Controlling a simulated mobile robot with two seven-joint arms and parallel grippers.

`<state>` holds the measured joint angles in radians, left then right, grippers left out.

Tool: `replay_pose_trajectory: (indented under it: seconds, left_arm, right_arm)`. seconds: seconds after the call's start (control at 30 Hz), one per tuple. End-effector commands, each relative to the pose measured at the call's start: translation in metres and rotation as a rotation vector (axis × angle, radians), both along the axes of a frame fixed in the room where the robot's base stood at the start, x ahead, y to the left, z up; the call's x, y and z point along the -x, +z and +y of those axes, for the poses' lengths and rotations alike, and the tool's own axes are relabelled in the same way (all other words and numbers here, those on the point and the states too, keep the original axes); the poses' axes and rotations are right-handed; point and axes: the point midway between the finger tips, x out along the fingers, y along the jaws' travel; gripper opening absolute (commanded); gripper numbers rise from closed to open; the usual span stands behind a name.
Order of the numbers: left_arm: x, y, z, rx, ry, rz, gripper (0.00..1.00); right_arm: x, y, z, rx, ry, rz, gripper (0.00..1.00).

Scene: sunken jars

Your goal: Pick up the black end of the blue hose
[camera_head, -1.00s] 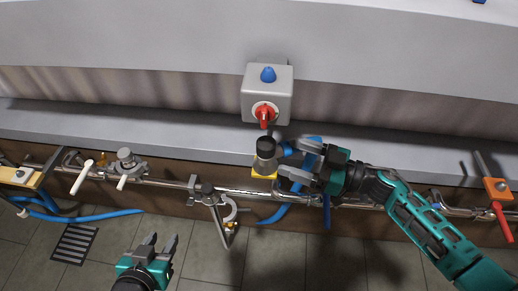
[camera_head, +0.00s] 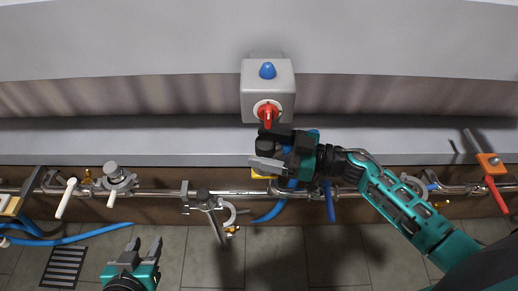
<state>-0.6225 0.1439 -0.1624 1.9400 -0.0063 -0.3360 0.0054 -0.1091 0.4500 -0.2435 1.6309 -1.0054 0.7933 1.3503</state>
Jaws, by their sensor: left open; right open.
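The blue hose (camera_head: 270,213) shows below the pipe, and blue also shows behind my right gripper. How the hose joins the black piece is hidden. My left gripper (camera_head: 141,247) is open and empty above the floor at lower left.
A grey box (camera_head: 284,76) with a red knob (camera_head: 267,111) and blue button is just above my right gripper. A metal pipe (camera_head: 155,193) with clamps and valves crosses the view. Another blue hose (camera_head: 80,236) and a floor grate (camera_head: 65,266) are at lower left.

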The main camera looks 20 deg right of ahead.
Motion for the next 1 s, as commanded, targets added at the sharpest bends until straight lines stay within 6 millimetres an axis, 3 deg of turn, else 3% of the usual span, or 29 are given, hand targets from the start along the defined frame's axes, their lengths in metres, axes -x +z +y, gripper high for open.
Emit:
replay_pose_trajectory:
  seconds: [0.23,0.83,1.0]
  left_arm:
    - [0.0014,-0.0006,0.0,0.0,0.001,0.003,0.43]
    - [0.0027,-0.0012,-0.0004,0.001,0.0,0.005,0.43]
    - [0.0025,-0.001,-0.0006,0.001,0.0,0.005,0.43]
  right_arm:
    - [0.0001,0.0001,-0.0001,0.0,-0.001,0.0,0.73]
    - [0.0,0.0001,-0.0001,0.0,0.0,0.0,0.16]
    - [-0.0004,0.0015,0.0,-0.002,0.0,-0.003,0.13]
